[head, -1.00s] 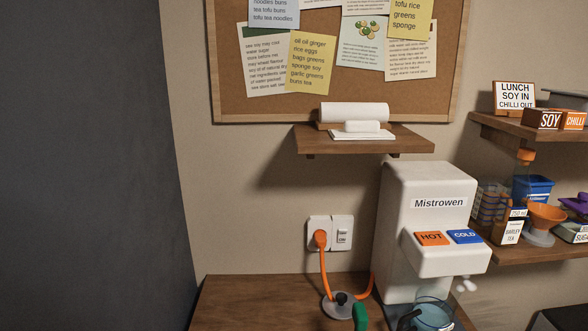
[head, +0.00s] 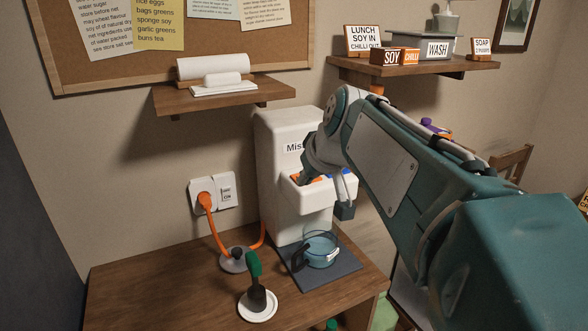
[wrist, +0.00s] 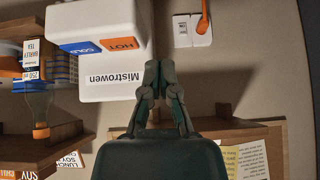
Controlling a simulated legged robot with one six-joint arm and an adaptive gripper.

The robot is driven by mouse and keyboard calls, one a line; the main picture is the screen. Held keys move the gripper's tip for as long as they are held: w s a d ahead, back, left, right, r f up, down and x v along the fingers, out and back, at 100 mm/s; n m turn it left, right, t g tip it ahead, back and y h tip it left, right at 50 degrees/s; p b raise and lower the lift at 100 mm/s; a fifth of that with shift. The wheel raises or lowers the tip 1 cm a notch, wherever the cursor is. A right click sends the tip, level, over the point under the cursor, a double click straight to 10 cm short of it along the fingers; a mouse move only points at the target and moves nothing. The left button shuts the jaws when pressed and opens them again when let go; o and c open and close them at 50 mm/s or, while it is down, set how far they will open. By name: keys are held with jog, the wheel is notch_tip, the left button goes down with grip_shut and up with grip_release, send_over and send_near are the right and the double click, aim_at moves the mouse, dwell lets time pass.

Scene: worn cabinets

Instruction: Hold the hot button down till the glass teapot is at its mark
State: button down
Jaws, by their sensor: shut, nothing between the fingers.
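The white Mistrowen dispenser (head: 283,185) stands on the wooden counter. Its orange hot button (head: 308,178) is partly hidden by my arm in the head view; it shows clearly in the wrist view (wrist: 122,44), beside the blue cold button (wrist: 80,48). My gripper (wrist: 158,68) is shut and empty, with its fingertips beside the hot button in that picture. In the head view my gripper (head: 307,181) is at the button ledge; I cannot tell whether it touches the button. The glass teapot (head: 321,252) stands below on a dark mat (head: 343,267). Its water level and mark are unclear.
A grey disc with a dark knob (head: 236,261) and a green-handled brush (head: 256,275) on a white dish sit left of the teapot. An orange cord runs from the wall socket (head: 212,194). A small shelf (head: 223,96) juts out above; another (head: 410,68) is at right.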

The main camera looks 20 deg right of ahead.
jog(key=w+d+r+t, duration=0.1)
jog(key=w+d+r, duration=0.3)
jog(key=w+d, duration=0.2)
jog(key=shift+w+d, duration=0.4)
jog(key=shift+d, duration=0.45)
jog(key=x, duration=0.9)
jog(key=shift+w, duration=0.15)
jog(key=f, duration=0.3)
jog(key=shift+w+f, duration=0.25)
jog(key=shift+f, duration=0.55)
jog(key=shift+f, duration=0.1)
